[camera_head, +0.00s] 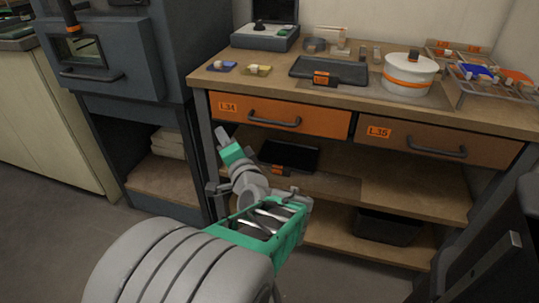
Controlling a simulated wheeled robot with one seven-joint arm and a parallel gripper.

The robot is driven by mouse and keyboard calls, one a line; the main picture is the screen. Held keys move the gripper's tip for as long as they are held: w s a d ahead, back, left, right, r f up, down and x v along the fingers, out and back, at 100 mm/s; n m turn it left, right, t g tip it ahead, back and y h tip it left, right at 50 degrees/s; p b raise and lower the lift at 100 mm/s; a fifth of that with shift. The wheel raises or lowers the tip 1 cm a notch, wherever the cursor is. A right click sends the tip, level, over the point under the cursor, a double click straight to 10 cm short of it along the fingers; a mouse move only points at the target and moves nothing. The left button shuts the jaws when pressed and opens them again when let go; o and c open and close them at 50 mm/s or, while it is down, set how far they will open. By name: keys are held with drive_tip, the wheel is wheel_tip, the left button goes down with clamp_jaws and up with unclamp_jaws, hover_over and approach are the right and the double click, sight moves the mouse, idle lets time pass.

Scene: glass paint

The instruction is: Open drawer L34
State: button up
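Drawer L34 (325,119) is the orange drawer front at the left under the workbench top. It looks closed, and its orange label sits at its left end. Its dark bar handle (274,121) is in the middle of the front and is clear. My gripper (222,138) is at the end of my grey and green arm, in front of the bench and near the lower left of drawer L34. It appears apart from the handle. Its fingers are small in the picture, so I cannot tell whether they are open or shut.
Drawer L35 (480,143), brown, is closed to the right. The bench top (223,79) carries a dark tray (328,70), a white round pot (408,74) and small items. Shelves with dark trays are below. A blue-grey cabinet (126,42) stands close on the left.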

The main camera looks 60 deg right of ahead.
sight(270, 122)
drive_tip(key=s+d+m+g+h+b, duration=0.25)
drive_tip(key=s+d+m+h, duration=0.4)
drive_tip(key=s, duration=0.45)
drive_tip(key=shift+y, duration=0.35)
drive_tip(key=p+x, duration=0.1)
drive_tip(key=x, duration=0.5)
drive_tip(key=shift+w+a, duration=0.1)
drive_tip(key=shift+w, duration=0.1)
drive_tip(key=shift+w+d, duration=0.2)
drive_tip(key=shift+d, duration=0.2)
clamp_jaws()
